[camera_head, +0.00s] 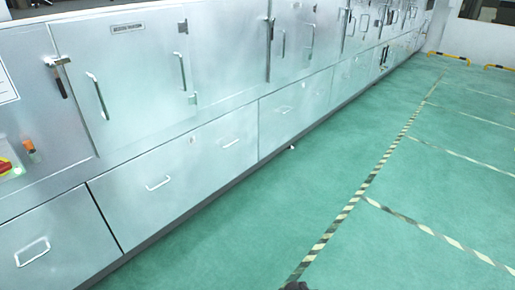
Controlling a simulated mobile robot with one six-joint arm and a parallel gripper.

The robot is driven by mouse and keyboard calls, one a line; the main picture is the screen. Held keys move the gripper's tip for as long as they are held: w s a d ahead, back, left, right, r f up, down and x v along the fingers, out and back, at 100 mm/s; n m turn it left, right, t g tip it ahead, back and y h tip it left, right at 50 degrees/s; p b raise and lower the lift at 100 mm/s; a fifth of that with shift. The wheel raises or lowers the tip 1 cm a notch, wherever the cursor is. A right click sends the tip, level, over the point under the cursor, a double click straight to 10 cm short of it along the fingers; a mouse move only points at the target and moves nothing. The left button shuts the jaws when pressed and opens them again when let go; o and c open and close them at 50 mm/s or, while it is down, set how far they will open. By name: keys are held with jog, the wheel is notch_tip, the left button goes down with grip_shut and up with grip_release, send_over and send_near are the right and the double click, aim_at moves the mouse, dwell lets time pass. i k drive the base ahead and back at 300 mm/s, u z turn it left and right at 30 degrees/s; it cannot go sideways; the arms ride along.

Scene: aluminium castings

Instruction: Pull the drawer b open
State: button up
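Several closed drawer fronts line the bottom of a long metal cabinet in the head view. Each has a pale bar handle. The nearest drawer (65,235) is at the lower left, with its handle (32,251) near the picture's edge. I cannot read which one is b. My gripper is not recognisable in view; only a small dark shape shows at the bottom edge.
Upper cabinet doors (130,80) with upright handles are closed. The green floor (270,215) before the drawers is clear. Striped tape (345,212) runs along it. Yellow-black barriers (452,56) stand far back.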

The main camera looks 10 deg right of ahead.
aim_at(138, 197)
jog(key=z, duration=0.2)
jog(key=k, duration=0.75)
jog(key=z, duration=0.1)
jog(key=i, duration=1.7)
jog(key=u, duration=0.9)
jog(key=i, duration=0.55)
jog(key=u, duration=0.65)
jog(key=i, duration=0.5)
jog(key=u, duration=0.3)
